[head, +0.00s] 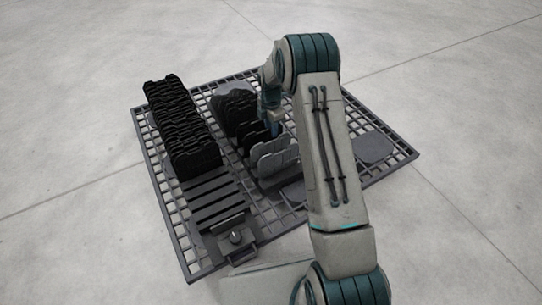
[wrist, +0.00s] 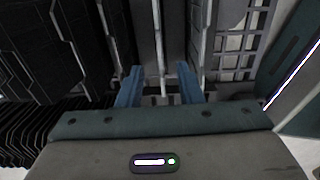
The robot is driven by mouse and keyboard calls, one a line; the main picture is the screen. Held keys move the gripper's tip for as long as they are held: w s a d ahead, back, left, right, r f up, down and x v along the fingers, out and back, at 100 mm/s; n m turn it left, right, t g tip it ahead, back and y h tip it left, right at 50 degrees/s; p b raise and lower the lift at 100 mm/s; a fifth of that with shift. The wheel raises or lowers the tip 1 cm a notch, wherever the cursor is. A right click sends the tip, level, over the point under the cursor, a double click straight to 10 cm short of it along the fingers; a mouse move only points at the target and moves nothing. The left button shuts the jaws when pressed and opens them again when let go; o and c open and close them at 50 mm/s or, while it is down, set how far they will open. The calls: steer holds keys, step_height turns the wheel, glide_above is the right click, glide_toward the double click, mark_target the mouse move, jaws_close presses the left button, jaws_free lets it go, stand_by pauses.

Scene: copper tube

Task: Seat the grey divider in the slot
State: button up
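Light grey dividers (head: 275,157) stand upright at the front of the middle row in the head view, just in front of darker ones. My gripper (head: 270,108) points down over this middle row, behind the light grey dividers. In the wrist view its two blue fingers (wrist: 160,88) are apart, with grey upright panel edges (wrist: 158,45) showing between and beyond them. I see no finger pressed on a panel. The slotted rack at left has bare slots (head: 213,196) at its near end. My arm hides part of the middle row.
Black dividers (head: 180,125) fill the far part of the left rack, close together. Everything stands on a dark grid platform (head: 385,178) with a raised edge. A small block with a round knob (head: 235,238) sits at the rack's near end. The platform's right side is mostly clear.

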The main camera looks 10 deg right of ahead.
mark_target(271, 139)
step_height(271, 139, down, 9)
steer(key=b, duration=0.4)
steer(key=shift+r, duration=0.1)
steer(key=shift+c, duration=0.3)
jaws_close()
